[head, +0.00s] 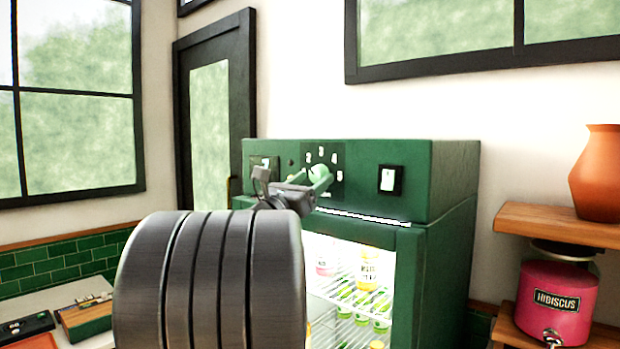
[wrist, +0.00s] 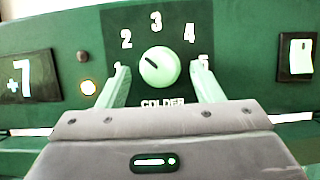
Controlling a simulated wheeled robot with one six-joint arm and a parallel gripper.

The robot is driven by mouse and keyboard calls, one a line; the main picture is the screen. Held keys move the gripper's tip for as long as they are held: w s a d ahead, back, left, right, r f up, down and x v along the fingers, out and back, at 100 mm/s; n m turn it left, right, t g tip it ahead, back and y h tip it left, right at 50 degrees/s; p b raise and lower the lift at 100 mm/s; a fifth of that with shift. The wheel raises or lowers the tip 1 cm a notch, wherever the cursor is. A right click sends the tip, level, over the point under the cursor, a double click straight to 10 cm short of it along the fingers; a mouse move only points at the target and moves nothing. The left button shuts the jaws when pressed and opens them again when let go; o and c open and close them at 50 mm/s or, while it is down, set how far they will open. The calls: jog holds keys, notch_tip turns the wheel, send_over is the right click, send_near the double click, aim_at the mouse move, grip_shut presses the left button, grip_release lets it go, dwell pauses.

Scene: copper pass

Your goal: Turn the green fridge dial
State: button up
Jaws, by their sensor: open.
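The green fridge (head: 455,250) stands in the middle of the head view, with its control panel along the top front. The light green dial (wrist: 160,67) is in the wrist view, ringed by the numbers 1 to 5 with "COLDER" below. A dark mark on the dial points up and left, between 1 and 2. My gripper (wrist: 160,78) is open, with one finger on each side of the dial; I cannot tell whether they touch it. In the head view my gripper (head: 316,180) is in front of the panel and partly hides the dial.
A display reading +7 (wrist: 31,78) is left of the dial, beside a lit round lamp (wrist: 88,87). A white switch (head: 389,180) is to the right. Bottles stand behind the fridge's lit front. A shelf (head: 560,226) with an orange vase (head: 600,175) and pink dispenser (head: 555,300) is at right.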

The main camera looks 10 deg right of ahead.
jog(key=c, duration=1)
jog(key=shift+o, duration=0.2)
